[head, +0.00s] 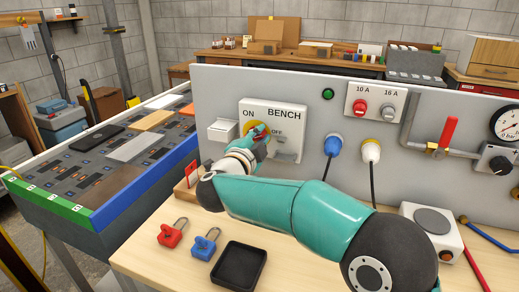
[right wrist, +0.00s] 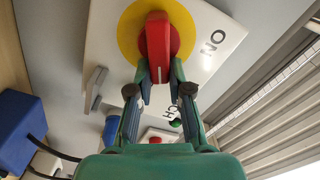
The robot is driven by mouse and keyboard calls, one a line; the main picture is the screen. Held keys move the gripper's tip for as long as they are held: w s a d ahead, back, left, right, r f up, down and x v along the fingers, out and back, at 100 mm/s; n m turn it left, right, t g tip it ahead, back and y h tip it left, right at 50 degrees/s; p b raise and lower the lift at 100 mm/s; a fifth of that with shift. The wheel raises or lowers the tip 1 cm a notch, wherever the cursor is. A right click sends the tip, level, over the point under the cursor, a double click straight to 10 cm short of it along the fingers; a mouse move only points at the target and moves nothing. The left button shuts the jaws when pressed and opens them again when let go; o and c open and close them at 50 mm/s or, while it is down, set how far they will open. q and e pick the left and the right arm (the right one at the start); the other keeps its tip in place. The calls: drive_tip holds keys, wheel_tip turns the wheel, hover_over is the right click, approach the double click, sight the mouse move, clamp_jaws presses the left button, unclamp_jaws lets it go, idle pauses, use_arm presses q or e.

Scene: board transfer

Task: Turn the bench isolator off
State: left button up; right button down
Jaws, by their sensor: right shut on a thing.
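The bench isolator is a pale box (head: 286,152) marked BENCH, ON and OFF, on the upright grey panel. Its red handle (right wrist: 157,42) sits on a yellow disc (right wrist: 128,40), which also shows in the head view (head: 249,129). My right gripper (right wrist: 160,80) has its two fingers on either side of the red handle and is shut on it. The ON mark (right wrist: 211,42) lies to the right of the disc in the right wrist view. In the head view my gripper and wrist partly cover the handle, so I cannot tell which mark it points to. My left gripper is out of view.
A red padlock (head: 171,235), a blue padlock (head: 204,246) and a black tray (head: 238,268) lie on the bench below my right arm. A white hinged-looking plate (head: 222,131) is left of the isolator. Plugs, a red valve lever (head: 447,133) and pipes are on the right.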

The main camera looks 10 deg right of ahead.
drive_tip(key=shift+s+d+f+m+b, duration=0.1)
drive_tip(key=shift+f+m+b, duration=0.2)
drive_tip(key=shift+m+b, duration=0.6)
drive_tip(key=shift+w+d+f+m+b, duration=0.1)
drive_tip(key=shift+f+m+b, duration=0.2)
drive_tip(key=shift+m+b, duration=0.6)
drive_tip(key=shift+s+d+f+m+b, duration=0.1)
drive_tip(key=shift+f+m+b, duration=0.2)
drive_tip(key=shift+m+b, duration=0.6)
drive_tip(key=c, duration=1.1)
unclamp_jaws()
drive_tip(key=shift+r, duration=0.1)
drive_tip(key=shift+r, duration=0.1)
drive_tip(key=shift+s+a, duration=0.15)
